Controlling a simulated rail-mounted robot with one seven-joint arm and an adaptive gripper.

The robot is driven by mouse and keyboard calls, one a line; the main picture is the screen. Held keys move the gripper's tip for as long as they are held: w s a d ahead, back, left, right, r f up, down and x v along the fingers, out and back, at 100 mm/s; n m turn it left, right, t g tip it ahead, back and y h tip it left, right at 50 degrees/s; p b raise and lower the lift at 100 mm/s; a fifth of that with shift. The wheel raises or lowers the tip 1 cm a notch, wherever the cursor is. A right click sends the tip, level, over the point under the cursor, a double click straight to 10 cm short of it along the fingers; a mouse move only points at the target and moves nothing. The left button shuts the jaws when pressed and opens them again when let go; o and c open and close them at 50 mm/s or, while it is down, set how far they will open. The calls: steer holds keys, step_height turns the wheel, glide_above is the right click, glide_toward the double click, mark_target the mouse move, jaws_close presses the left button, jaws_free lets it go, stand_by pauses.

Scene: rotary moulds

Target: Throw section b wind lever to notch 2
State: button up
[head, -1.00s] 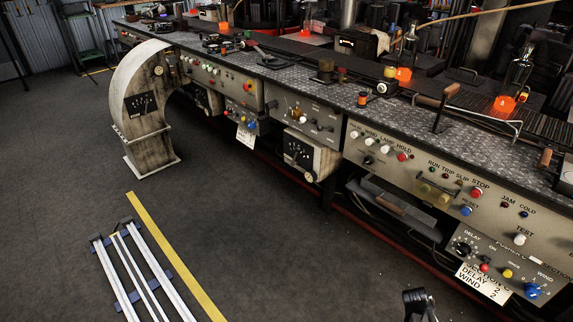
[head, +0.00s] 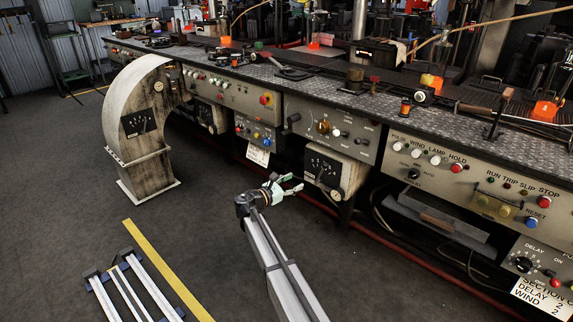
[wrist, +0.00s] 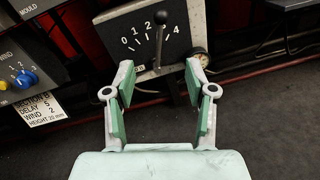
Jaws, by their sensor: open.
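The lever box with its dark dial plate shows in the wrist view (wrist: 112,33) and in the head view (head: 345,172). Its plate carries a scale from 0 to 4. The lever (wrist: 160,40) rises across the plate, and its black knob covers the numeral between 2 and 4; the exact notch is unclear. My gripper (wrist: 160,66) is open and empty, its fingertips pointing at the box's lower edge with the lever line between them. In the head view my gripper (head: 294,184) is left of the box. A card (wrist: 39,106) reads section B, delay 5, wind 2.
A blue wind knob (wrist: 27,78) is on the panel left of the lever box. A round gauge (wrist: 201,57) is at the box's right. The long bench (head: 310,88) stands above, a red pipe (head: 405,249) runs below it, and open floor (head: 200,225) lies in front.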

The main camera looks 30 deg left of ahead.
mark_target(323, 166)
steer(key=w+d+b, duration=0.1)
steer(key=w+d, duration=0.1)
steer(key=w, duration=0.3)
steer(key=w+d+n+b, duration=0.1)
steer(key=w+d, duration=0.1)
steer(key=w, duration=0.4)
steer(key=w+d+r+n+b, duration=0.1)
steer(key=w+d, duration=0.1)
steer(key=w, duration=0.3)
steer(key=shift+w+d, duration=0.15)
steer(key=shift+w, duration=0.2)
steer(key=shift+t, duration=0.3)
jaws_close()
